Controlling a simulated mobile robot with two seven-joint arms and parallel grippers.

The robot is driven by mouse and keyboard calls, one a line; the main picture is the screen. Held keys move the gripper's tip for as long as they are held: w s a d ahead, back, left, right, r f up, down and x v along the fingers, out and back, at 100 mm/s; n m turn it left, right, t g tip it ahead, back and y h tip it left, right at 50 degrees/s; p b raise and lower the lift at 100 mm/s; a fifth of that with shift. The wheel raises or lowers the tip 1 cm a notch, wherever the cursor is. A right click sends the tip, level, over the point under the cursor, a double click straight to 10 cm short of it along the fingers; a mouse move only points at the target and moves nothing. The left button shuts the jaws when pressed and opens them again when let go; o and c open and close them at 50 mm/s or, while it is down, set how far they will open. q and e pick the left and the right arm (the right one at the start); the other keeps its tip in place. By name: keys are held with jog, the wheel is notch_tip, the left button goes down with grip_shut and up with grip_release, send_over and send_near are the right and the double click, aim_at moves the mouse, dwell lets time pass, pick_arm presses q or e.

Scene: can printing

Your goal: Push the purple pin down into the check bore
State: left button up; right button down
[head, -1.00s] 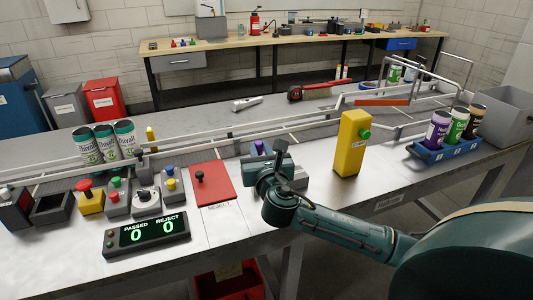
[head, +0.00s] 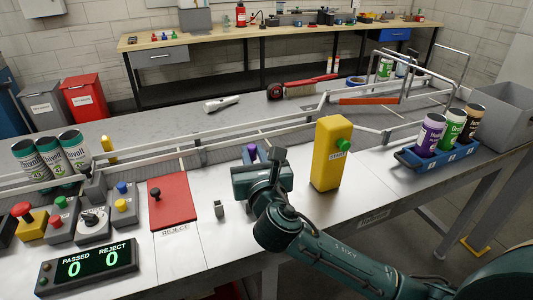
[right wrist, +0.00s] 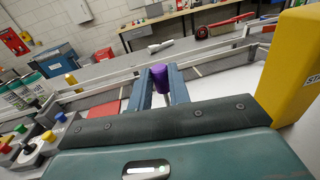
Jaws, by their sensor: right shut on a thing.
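The purple pin (right wrist: 159,80) stands between the two fingers of my right gripper (right wrist: 160,72) in the right wrist view, its knob level with the fingertips. In the head view only its purple top (head: 252,151) shows above the gripper (head: 262,176). The right gripper is shut on the pin, low over the front part of the table, between the red reject plate and the yellow start post. The check bore and the pin's lower end are hidden by the gripper. My left gripper is not in view.
The yellow start post (head: 331,155) stands close to the right of the gripper. A small grey block (head: 220,209) and the red reject plate (head: 170,205) lie to its left. A conveyor rail (head: 200,145) runs behind. A blue can rack (head: 412,160) stands right.

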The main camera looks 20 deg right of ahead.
jog(key=shift+a, duration=0.1)
